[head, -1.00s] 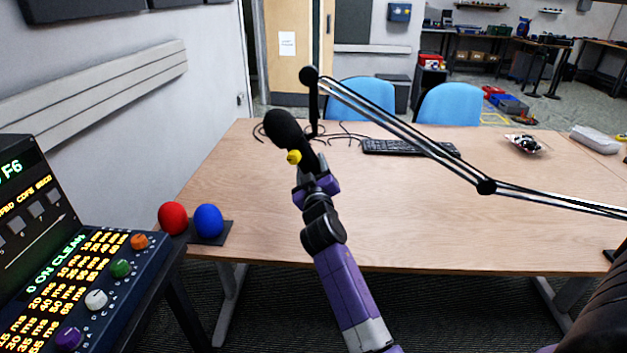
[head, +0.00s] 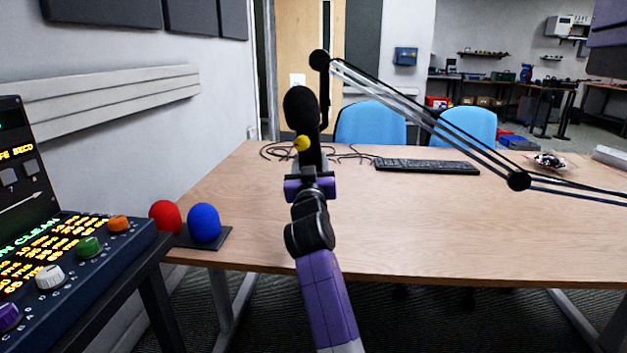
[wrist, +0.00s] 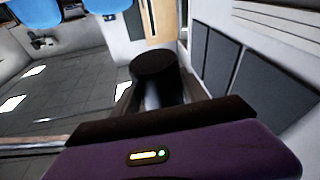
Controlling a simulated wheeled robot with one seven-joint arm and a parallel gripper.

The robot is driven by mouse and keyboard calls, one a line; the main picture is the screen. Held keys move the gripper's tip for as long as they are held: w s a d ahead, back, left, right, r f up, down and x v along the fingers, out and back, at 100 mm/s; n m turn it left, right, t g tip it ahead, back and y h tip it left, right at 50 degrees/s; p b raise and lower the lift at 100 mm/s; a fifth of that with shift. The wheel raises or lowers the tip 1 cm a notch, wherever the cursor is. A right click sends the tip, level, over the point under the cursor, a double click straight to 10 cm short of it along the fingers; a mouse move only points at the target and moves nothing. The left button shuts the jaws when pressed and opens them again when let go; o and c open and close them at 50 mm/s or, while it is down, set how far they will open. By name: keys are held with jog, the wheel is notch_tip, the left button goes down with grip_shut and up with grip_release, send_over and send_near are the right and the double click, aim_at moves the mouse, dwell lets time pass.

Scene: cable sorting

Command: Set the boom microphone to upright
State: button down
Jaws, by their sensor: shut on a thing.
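The boom microphone (head: 302,108) has a black foam head and a yellow knob (head: 301,143) on its side. It stands nearly upright in the head view, above the desk, with its head up. It is next to the end of the black boom arm (head: 430,122), which runs off to the right. My gripper (head: 310,180) is shut on the lower part of the microphone. In the wrist view the microphone's dark round end (wrist: 156,68) shows just beyond my gripper; the fingertips are hard to make out there.
A wooden desk (head: 420,235) holds a keyboard (head: 427,166) and loose black cables (head: 283,152). Red (head: 165,216) and blue (head: 204,222) foam covers sit on a dark pad at its left corner. A control panel (head: 70,265) stands front left. Blue chairs (head: 370,124) are behind.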

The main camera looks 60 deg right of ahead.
jog(key=shift+w+a+f+m+h+b, duration=0.15)
jog(key=shift+w+m+h+b, duration=0.15)
jog(key=shift+m+b, duration=0.55)
jog(key=shift+w+r+b, duration=0.1)
jog(key=shift+r+b, duration=0.1)
jog(key=shift+b, duration=0.5)
jog(key=c, duration=0.6)
grip_release()
jog(key=v, duration=0.7)
jog(key=shift+a, duration=0.35)
jog(key=shift+f, duration=0.1)
